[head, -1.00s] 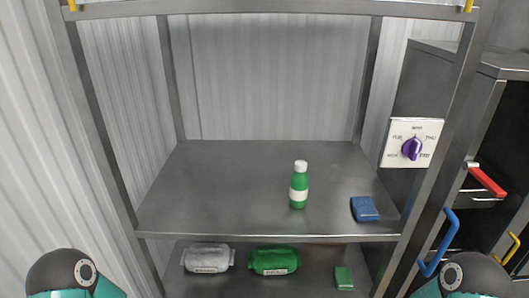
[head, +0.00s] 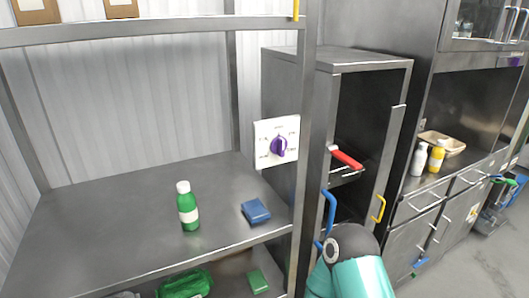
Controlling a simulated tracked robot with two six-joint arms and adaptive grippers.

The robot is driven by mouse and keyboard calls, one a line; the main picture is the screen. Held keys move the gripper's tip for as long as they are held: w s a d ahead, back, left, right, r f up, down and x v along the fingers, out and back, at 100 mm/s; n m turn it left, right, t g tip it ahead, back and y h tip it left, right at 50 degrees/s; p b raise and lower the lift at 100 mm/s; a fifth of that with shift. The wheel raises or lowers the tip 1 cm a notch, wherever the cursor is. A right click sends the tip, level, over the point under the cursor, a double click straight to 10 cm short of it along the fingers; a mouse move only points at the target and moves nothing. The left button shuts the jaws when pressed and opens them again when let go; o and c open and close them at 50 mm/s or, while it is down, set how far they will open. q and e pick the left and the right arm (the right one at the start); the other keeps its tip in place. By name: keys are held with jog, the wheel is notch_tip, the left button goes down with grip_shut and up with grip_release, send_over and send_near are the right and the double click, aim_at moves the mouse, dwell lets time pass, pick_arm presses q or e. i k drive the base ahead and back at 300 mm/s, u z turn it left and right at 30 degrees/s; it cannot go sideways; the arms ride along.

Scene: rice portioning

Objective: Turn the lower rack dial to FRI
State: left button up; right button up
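The rack dial (head: 278,146) is a purple knob on a white square plate (head: 262,132), mounted at the right side of the metal rack. Its labels are too small to read surely now. The knob's pale pointer mark stands roughly upright, leaning a little right. Part of my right arm shows at the bottom, right of the rack post and below the dial, but its gripper fingers are not visible. My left arm and gripper are out of view.
A green bottle (head: 188,207) and a blue folded cloth (head: 255,212) stand on the rack shelf (head: 110,235). Green items lie on the shelf below. Right of the rack post (head: 303,150) is an open cabinet (head: 372,110) with red, blue and yellow handles. A counter with bottles stands farther right.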

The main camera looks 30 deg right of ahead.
aim_at(279, 145)
jog(key=u, duration=0.95)
jog(key=k, duration=1.25)
jog(key=z, duration=0.55)
jog(key=i, duration=1)
jog(key=u, duration=0.05)
